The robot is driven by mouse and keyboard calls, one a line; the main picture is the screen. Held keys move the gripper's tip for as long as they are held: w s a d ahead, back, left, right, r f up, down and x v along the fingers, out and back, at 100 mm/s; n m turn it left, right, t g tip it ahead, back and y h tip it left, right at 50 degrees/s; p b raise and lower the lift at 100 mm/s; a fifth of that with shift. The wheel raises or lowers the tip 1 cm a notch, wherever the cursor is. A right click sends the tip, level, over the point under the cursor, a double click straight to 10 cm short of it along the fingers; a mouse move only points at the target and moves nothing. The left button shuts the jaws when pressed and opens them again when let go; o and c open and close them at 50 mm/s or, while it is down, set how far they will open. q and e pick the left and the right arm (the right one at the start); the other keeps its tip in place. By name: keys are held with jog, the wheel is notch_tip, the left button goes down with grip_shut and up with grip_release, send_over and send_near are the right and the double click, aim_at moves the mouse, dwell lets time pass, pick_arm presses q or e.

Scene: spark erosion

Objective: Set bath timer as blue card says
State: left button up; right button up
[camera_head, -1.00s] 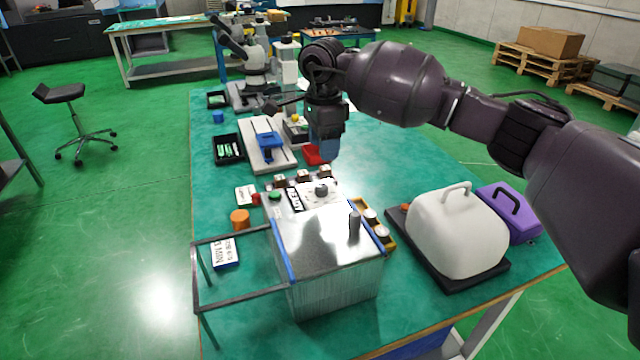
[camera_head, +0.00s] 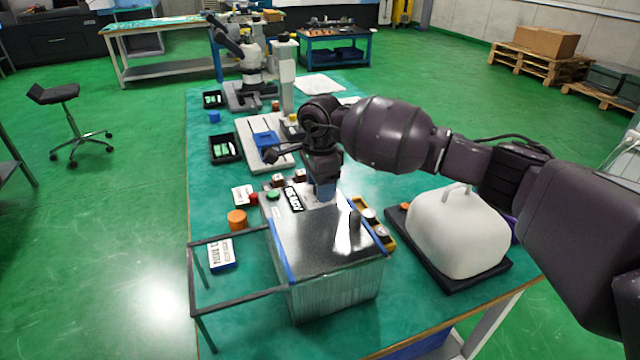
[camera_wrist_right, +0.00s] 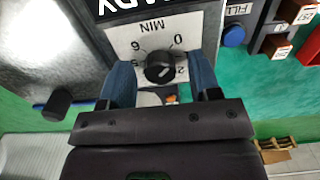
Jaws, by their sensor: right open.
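The bath timer is a black knob (camera_wrist_right: 159,67) on a white dial plate (camera_wrist_right: 128,36) marked MIN, with 0, 2, 5 and 6 legible around it. My right gripper (camera_wrist_right: 161,84) is open, its two blue fingers on either side of the knob; contact cannot be told. In the head view my right gripper (camera_head: 325,192) points down over the machine's panel and hides the knob. A card with a blue edge (camera_head: 222,254) lies on the table at left, its print too small to read surely. My left gripper is not in view.
The glass-sided bath (camera_head: 335,285) stands in front of the panel, with a dark open frame (camera_head: 238,294) at its left. An orange cylinder (camera_head: 237,219), a green button (camera_head: 273,195) and a white cover (camera_head: 455,235) are nearby. A blue button (camera_wrist_right: 233,36) sits beside the dial.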

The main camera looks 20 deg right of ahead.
jog(key=c, duration=0.9)
jog(key=shift+r+m, duration=0.1)
jog(key=shift+m, duration=0.2)
